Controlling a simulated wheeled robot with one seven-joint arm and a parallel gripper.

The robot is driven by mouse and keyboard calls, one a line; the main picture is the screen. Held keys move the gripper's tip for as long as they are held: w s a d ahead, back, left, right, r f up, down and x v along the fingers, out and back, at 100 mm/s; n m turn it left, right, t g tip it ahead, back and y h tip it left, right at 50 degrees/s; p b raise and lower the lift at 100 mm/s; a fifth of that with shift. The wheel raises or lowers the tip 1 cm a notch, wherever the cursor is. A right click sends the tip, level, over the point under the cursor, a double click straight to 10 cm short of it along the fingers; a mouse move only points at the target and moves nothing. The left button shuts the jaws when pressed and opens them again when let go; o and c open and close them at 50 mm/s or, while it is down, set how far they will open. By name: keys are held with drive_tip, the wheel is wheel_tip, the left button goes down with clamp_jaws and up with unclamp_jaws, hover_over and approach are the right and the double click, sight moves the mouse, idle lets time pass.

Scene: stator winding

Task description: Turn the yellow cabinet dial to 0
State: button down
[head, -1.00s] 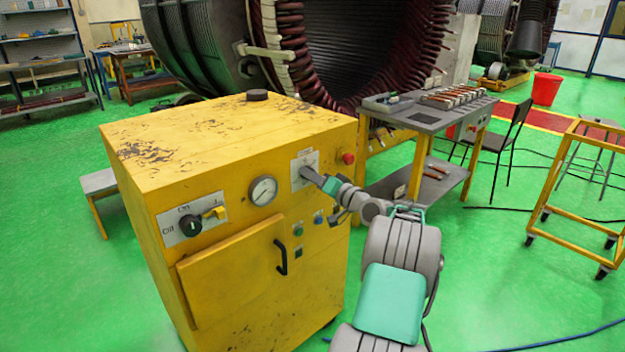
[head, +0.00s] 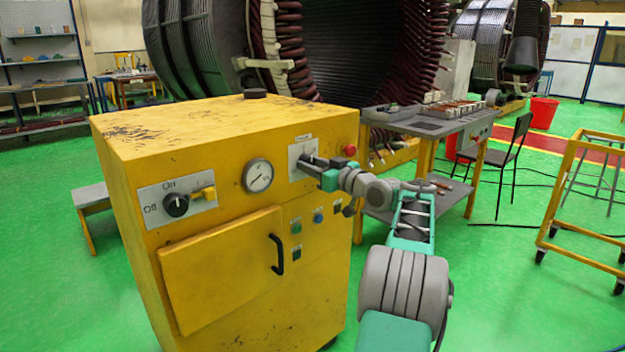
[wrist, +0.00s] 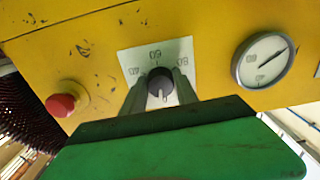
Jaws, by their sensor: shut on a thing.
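The yellow cabinet (head: 130,190) stands in front of me. Its dial is a dark round knob (wrist: 159,82) on a white plate, which also shows in the head view (head: 297,150). My gripper (wrist: 158,90) has a finger on each side of the knob and is shut on it; it also shows at the plate in the head view (head: 309,161). In the wrist view, which looks upside down, the marks 40, 60 and 80 show around the knob. A pale line on the knob points to the lower side of the picture. The 0 mark is not visible.
A gauge (head: 257,176) and a red button (head: 351,149) flank the dial plate. An On/Off switch (head: 176,205), small buttons and a door handle (head: 279,254) are on the same front. A grey workbench (head: 425,125) stands behind right.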

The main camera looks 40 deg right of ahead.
drive_tip(key=shift+f+n+b, duration=0.1)
drive_tip(key=shift+n+b, duration=0.9)
drive_tip(key=c, duration=0.9)
unclamp_jaws()
drive_tip(key=shift+c, duration=0.2)
drive_tip(key=s, duration=0.7)
drive_tip(key=shift+s+d, duration=0.15)
drive_tip(key=shift+s, duration=0.25)
